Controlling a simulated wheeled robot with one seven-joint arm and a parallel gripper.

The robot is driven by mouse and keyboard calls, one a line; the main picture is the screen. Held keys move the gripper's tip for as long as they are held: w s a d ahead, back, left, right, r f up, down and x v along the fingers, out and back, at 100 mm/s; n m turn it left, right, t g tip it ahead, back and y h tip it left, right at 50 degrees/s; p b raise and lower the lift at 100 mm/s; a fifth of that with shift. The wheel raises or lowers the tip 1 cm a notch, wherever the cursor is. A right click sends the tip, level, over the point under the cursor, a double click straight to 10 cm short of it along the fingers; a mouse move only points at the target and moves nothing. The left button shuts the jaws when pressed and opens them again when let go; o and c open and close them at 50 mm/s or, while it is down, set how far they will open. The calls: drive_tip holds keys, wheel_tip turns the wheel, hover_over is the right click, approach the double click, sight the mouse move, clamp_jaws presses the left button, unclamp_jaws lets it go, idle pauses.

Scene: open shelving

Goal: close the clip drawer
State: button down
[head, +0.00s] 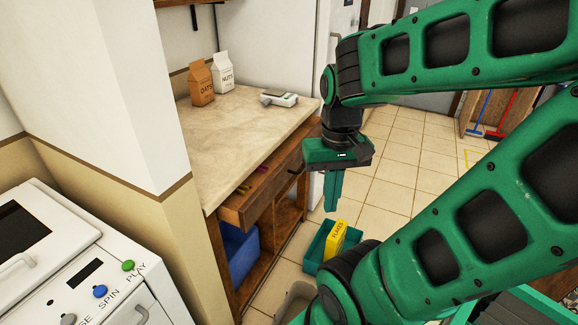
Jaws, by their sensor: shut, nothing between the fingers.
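The clip drawer (240,210) is a wooden drawer under the counter top. It is pulled out part way, and some small coloured items show inside it. The drawer's inside is mostly hidden by the counter top.
On the counter (240,125) stand an oats carton (201,84), a nuts carton (223,72) and a scale-like device (279,99). A blue bin (240,250) sits below the drawer. A teal crate (318,247) with a yellow box (336,240) is on the floor. A white appliance (90,270) stands front left.

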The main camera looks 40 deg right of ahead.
drive_tip(key=m+t+h, duration=0.2)
drive_tip(key=m+t, duration=0.4)
drive_tip(key=t, duration=0.1)
approach(296, 166)
drive_tip(key=shift+w+a+f, duration=0.25)
drive_tip(key=shift+a+f, duration=0.1)
drive_tip(key=shift+f, duration=0.3)
drive_tip(key=shift+w+a+f, duration=0.2)
drive_tip(key=shift+a+f, duration=0.15)
drive_tip(key=shift+f, duration=0.3)
drive_tip(key=shift+w+a+f, duration=0.25)
drive_tip(key=shift+a+f, duration=0.1)
drive_tip(key=shift+f, duration=0.3)
drive_tip(key=w+a, duration=0.1)
drive_tip(key=w, duration=0.3)
drive_tip(key=w+a, duration=0.1)
drive_tip(key=w, duration=0.1)
drive_tip(key=shift+w+a, duration=0.3)
drive_tip(key=shift+a, duration=0.1)
